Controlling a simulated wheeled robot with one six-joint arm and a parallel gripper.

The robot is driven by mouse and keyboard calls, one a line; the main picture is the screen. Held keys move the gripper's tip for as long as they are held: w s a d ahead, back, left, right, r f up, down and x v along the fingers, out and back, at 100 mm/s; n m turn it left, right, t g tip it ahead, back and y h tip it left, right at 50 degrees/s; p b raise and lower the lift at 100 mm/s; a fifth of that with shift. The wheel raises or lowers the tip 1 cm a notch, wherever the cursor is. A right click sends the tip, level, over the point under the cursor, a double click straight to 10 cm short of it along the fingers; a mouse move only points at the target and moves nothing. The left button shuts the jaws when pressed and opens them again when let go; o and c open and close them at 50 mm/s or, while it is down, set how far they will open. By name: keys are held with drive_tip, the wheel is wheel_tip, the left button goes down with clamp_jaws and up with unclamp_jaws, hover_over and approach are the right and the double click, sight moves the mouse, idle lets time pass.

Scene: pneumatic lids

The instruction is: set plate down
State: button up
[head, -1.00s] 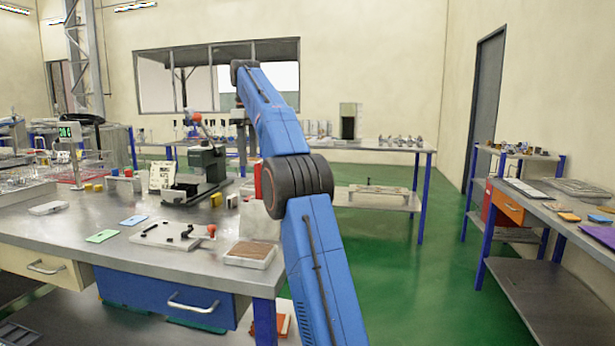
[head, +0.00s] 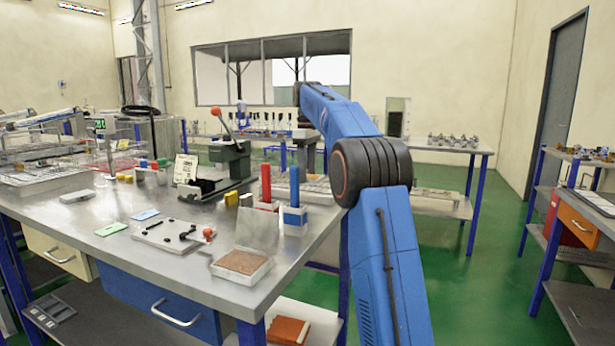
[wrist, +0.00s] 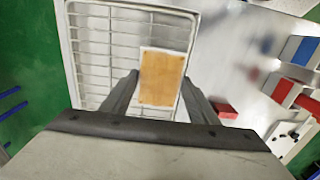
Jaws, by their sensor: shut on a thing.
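My gripper (wrist: 161,80) is shut on the plate (wrist: 163,76), a small tan-orange rectangle with a pale edge, held between the two fingertips in the wrist view. Behind it lies a white wire tray (wrist: 93,50); the plate overlaps it in the picture, and I cannot tell the height between them. In the head view the tray (head: 318,188) shows partly, at the right edge of the metal bench (head: 150,235), behind red and blue upright pieces. There the plate cannot be made out and my arm's end is small and unclear.
A red upright piece (head: 266,185) and a blue one (head: 294,187) stand in holders near the tray. A small red block (wrist: 227,110) lies beside it. A toggle press (head: 228,160), a fixture board (head: 172,233) and a brown-filled white tray (head: 241,264) occupy the bench. Green floor lies right.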

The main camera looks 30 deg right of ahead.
drive_tip(key=shift+f, duration=0.75)
drive_tip(key=shift+a+f, duration=0.1)
drive_tip(key=o, duration=1.2)
drive_tip(key=shift+o, duration=0.2)
drive_tip(key=shift+r, duration=3.8)
